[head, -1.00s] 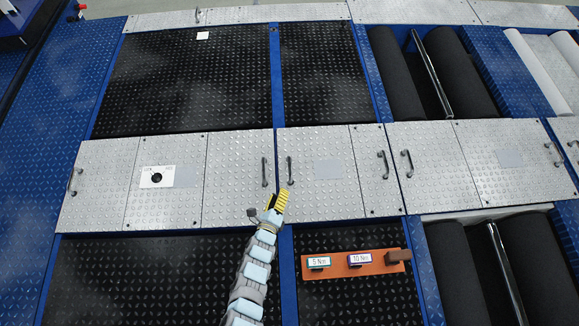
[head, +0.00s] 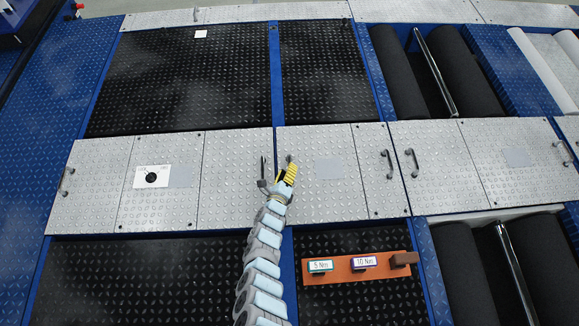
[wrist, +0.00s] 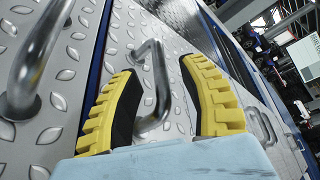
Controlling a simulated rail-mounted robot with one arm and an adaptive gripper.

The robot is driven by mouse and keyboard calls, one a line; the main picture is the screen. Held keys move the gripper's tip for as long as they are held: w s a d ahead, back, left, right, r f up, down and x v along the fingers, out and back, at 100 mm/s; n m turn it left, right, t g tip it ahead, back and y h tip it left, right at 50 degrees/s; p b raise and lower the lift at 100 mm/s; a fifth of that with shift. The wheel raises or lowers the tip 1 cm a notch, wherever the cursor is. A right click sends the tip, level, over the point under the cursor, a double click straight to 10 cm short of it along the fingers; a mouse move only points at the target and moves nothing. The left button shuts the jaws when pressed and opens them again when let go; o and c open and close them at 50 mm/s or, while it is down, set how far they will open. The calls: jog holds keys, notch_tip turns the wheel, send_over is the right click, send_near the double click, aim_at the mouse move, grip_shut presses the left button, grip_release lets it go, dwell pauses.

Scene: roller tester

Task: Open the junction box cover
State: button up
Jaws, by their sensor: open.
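Silver tread-plate covers lie in a row across the middle of the head view. I cannot tell which is labelled as the junction box cover. My gripper (head: 287,171) is over the left edge of the cover (head: 316,192) right of the blue strip. That cover's left handle (head: 289,159) is partly hidden by the gripper. In the wrist view the yellow-and-black fingers (wrist: 158,66) are open, with a grey bar handle (wrist: 152,58) between them. The bar looks clear of both fingers, though depth is hard to judge. The cover lies flat.
The neighbouring cover's handle (head: 263,168) is close on the left; a similar handle (wrist: 36,62) shows large in the wrist view. An orange rack (head: 344,268) with 5 Nm and 10 Nm items sits below right. Black rollers (head: 468,72) are at the upper right.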

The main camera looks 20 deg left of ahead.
jog(key=shift+b+x, duration=0.85)
jog(key=shift+x, duration=0.7)
grip_shut()
